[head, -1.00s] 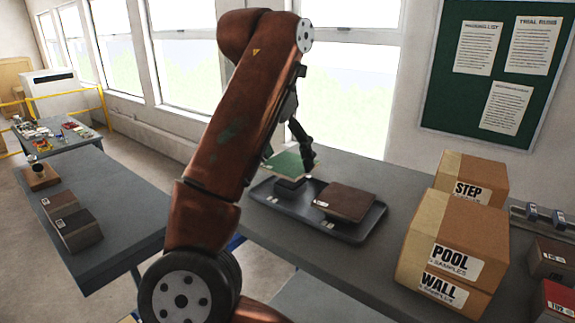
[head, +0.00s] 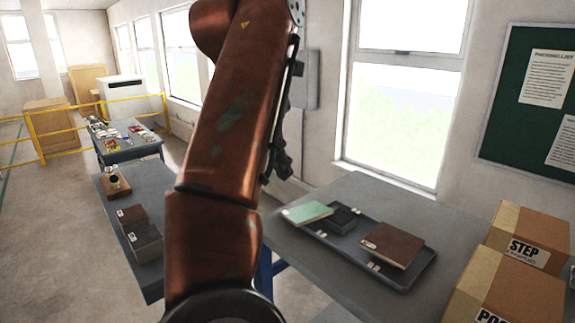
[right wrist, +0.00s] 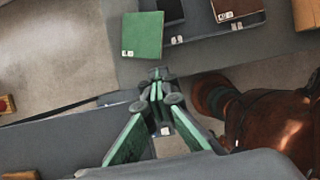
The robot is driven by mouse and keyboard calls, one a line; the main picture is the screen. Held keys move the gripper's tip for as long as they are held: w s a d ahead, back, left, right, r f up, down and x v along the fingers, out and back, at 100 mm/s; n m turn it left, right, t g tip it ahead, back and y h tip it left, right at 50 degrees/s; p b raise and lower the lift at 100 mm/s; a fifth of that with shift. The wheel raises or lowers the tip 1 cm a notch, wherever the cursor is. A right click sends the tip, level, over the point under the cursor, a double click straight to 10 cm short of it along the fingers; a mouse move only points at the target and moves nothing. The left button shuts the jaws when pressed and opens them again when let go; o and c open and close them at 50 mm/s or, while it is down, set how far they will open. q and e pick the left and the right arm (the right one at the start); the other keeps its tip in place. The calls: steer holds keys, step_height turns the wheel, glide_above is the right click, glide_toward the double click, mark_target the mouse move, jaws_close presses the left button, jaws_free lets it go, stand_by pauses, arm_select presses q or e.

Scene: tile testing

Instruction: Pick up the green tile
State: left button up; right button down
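The green tile (head: 307,213) lies at the left end of the dark grey tray (head: 408,283), beside a small black block (head: 343,218), and seems to overhang the tray's edge. In the right wrist view the green tile (right wrist: 142,35) shows flat side up, beyond the fingertips. My right gripper (head: 281,168) is up and left of the tile, partly behind my arm. In the right wrist view my right gripper (right wrist: 157,76) has its fingertips together with nothing between them, apart from the tile. My left gripper is not in view.
A brown tile (head: 393,244) lies on the tray's right part. Cardboard boxes (head: 528,236) stand to the right on the grey table (head: 350,190). A second table (head: 150,185) on the left holds dark blocks (head: 145,243). A floor gap separates the tables.

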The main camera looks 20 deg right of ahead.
steer(key=c, duration=2.6)
jaws_free()
steer(key=shift+c, duration=0.2)
steer(key=o, duration=2.1)
